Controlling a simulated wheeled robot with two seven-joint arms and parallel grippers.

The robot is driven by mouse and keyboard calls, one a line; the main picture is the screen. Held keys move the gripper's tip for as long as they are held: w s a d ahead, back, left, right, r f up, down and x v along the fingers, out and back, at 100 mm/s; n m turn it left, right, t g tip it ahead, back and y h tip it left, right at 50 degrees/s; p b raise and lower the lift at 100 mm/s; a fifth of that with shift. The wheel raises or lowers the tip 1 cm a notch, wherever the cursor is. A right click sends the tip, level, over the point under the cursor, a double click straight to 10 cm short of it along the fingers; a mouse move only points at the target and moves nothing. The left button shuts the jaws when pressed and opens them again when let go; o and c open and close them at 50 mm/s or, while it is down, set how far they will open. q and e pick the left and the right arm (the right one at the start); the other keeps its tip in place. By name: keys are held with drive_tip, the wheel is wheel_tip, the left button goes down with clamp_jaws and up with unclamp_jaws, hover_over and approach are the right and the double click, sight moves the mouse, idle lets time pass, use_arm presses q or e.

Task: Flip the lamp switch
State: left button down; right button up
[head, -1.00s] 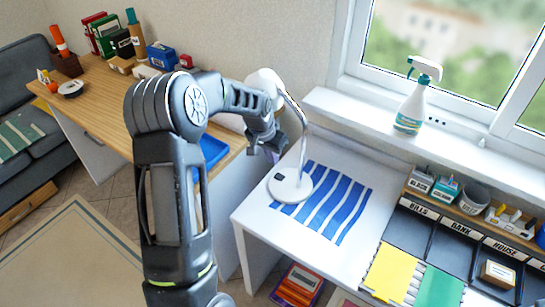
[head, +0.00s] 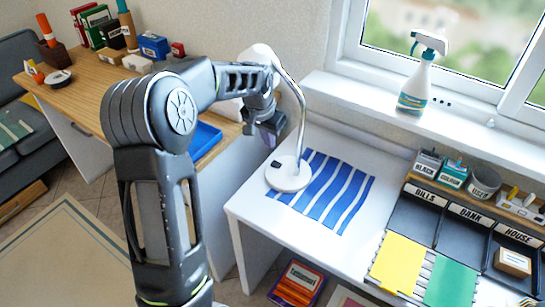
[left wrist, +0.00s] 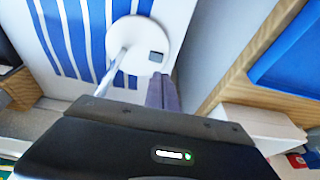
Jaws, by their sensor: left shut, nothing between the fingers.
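The white lamp (head: 300,108) stands on the white side table, its round base (head: 289,176) partly on a blue-striped cloth. A small dark switch (head: 276,164) sits on the base; in the left wrist view it is a grey square (left wrist: 156,57) on the white base (left wrist: 140,40). My left gripper (head: 270,135) is shut and empty, pointing down above the base and beside the lamp's stem. Its fingers (left wrist: 162,92) show in the left wrist view, just short of the switch in the picture. The lamp's head is partly hidden behind my arm. My right gripper is not in view.
The blue-striped cloth (head: 340,200) lies flat on the white table (head: 385,165). A spray bottle (head: 415,85) stands on the windowsill. Labelled trays (head: 465,235) are at the right. A wooden desk with a blue tray (head: 204,140) is at the left.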

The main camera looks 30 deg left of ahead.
sight(274, 162)
use_arm(q)
drive_tip(key=shift+f, duration=0.15)
drive_tip(key=p+x, duration=0.1)
drive_tip(key=x, duration=0.8)
drive_tip(key=shift+w+f, duration=0.15)
drive_tip(key=shift+f, duration=0.2)
drive_tip(key=shift+f, duration=0.1)
